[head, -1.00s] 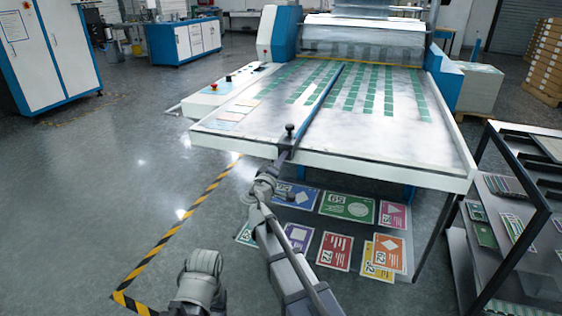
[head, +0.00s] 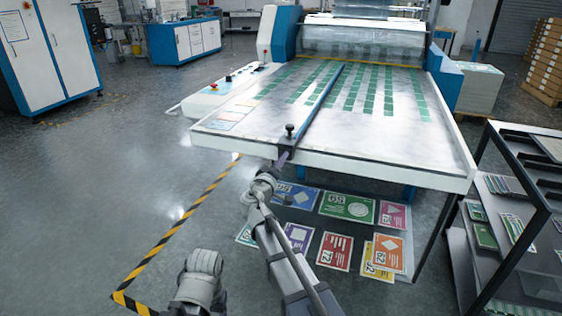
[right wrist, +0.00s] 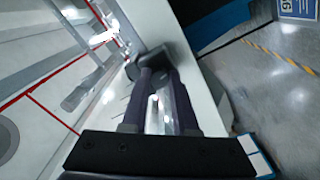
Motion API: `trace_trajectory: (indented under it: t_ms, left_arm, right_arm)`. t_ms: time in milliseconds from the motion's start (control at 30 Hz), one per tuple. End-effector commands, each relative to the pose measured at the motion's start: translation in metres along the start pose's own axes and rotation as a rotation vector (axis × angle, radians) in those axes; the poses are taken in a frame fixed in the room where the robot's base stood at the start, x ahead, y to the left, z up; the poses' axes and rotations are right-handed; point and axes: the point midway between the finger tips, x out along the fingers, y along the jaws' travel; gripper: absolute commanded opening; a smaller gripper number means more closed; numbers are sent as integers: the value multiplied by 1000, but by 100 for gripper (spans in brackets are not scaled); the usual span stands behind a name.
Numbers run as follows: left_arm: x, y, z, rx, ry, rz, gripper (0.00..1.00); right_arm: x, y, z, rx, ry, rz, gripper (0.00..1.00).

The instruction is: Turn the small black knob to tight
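A small dark knob with a round top (head: 290,130) stands upright at the near end of the blue bar (head: 327,92) that runs along the machine's table. My right gripper (head: 283,158) is at the dark end block of this bar, just below and in front of that knob. In the right wrist view the two dark fingers (right wrist: 163,78) lie parallel with a narrow gap. Their tips reach the dark end block (right wrist: 152,62), and whatever lies between the tips is hidden.
The white feed table (head: 350,161) carries rows of green pieces. A dark rack (head: 510,215) stands at the right. Coloured sheets (head: 347,205) lie below the table edge. The floor at left is open, with a yellow-black stripe (head: 185,215).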

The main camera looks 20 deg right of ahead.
Motion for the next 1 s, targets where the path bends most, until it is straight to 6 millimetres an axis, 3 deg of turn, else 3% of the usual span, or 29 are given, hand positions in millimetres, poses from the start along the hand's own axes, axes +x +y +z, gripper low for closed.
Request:
trace_trajectory:
  t_ms: [33,267,567,1000]
  left_arm:
    - [0,0,0,0,0,0,68]
    - [0,0,0,0,0,0,68]
    - [0,0,0,0,0,0,68]
    - [2,0,0,0,0,0,68]
  right_arm:
    - [-1,0,0,1,0,-2,33]
    - [0,0,0,0,0,-1,57]
    - [-6,0,0,-1,1,-1,57]
    - [-70,0,1,0,1,-1,57]
